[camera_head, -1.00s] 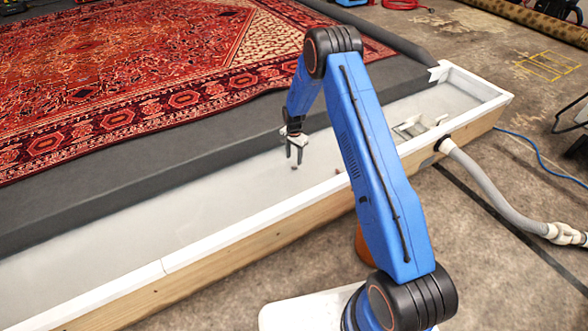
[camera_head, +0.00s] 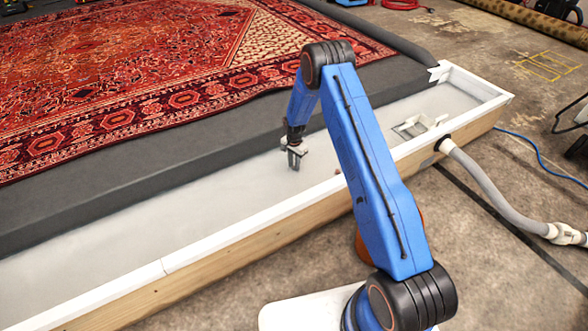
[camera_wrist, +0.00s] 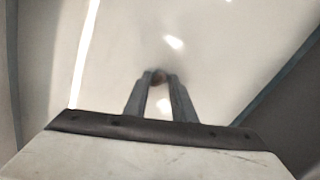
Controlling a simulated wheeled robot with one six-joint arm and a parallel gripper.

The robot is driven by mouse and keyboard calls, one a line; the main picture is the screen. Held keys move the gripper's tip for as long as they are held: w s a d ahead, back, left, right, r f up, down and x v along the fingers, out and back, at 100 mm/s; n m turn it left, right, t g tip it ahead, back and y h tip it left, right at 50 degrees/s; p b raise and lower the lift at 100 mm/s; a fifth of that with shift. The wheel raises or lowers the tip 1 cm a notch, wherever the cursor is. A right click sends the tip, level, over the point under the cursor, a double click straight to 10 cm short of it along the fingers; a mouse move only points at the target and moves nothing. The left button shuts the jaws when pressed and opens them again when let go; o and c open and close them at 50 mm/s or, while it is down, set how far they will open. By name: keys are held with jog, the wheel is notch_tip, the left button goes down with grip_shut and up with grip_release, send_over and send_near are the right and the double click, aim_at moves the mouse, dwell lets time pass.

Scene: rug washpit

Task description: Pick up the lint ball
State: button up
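Whether the ball is clear of the floor cannot be told.
The white trough (camera_head: 190,195) has a raised rim on the near side and a dark grey slope on the far side. A red patterned rug (camera_head: 110,75) lies beyond. A drain fitting (camera_head: 418,125) and grey hose (camera_head: 485,185) are at the right. A tiny reddish speck (camera_head: 337,172) lies beside my arm.

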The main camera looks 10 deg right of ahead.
grip_shut()
